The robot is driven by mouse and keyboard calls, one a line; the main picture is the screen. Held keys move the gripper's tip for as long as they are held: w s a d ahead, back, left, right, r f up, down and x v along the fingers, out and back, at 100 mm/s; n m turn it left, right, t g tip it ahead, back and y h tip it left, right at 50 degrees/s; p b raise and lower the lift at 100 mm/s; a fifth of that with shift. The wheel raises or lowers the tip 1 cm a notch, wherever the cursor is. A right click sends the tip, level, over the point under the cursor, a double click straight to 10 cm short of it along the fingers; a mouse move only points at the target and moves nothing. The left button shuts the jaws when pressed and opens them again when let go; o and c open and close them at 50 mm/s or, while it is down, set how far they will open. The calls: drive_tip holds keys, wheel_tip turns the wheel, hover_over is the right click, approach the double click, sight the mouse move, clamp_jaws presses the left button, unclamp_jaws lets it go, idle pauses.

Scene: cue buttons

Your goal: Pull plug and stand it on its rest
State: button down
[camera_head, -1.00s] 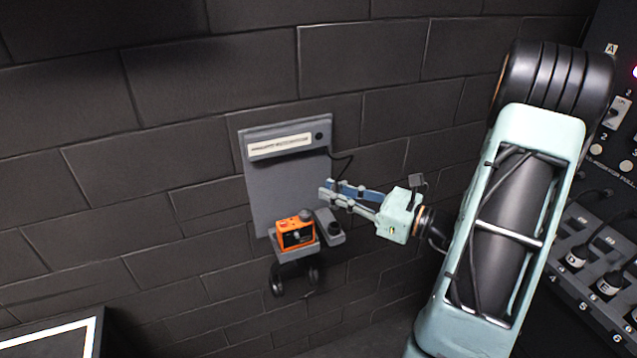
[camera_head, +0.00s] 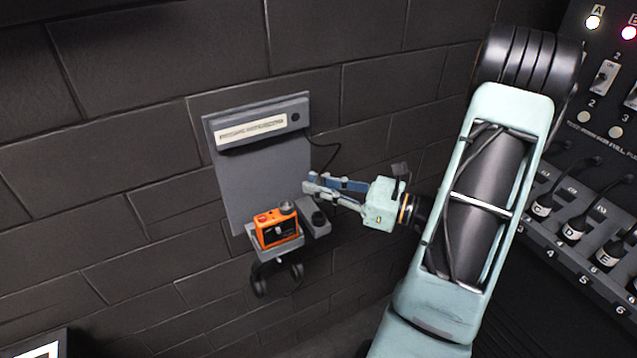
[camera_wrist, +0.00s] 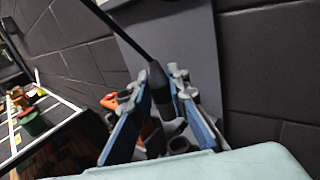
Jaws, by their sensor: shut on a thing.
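My gripper (camera_head: 313,183) is shut in front of the grey wall unit, its fingers pointing left in the head view. In the wrist view the blue-grey fingers hold a black plug (camera_wrist: 157,76), with a black cable running up from it. The plug is mostly hidden in the head view. A grey block with a dark round holder (camera_head: 318,217), apparently the rest, sits just below the fingertips. It also seems to show as a grey ring (camera_wrist: 179,145) in the wrist view. Whether the plug touches it is unclear.
The grey wall unit (camera_head: 250,178) carries a labelled top bar. An orange box (camera_head: 276,230) sits on a small shelf, left of the holder. A black control panel (camera_head: 570,240) with several lettered plugs and cables is at the right. Free space lies below my arm.

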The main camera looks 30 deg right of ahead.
sight(319, 198)
drive_tip(key=shift+f+b, duration=1.4)
drive_tip(key=shift+f, duration=0.55)
drive_tip(key=shift+f+b, duration=0.95)
drive_tip(key=shift+f, duration=0.65)
idle(1.0)
drive_tip(key=c, duration=1.8)
unclamp_jaws()
drive_tip(key=shift+o, duration=0.2)
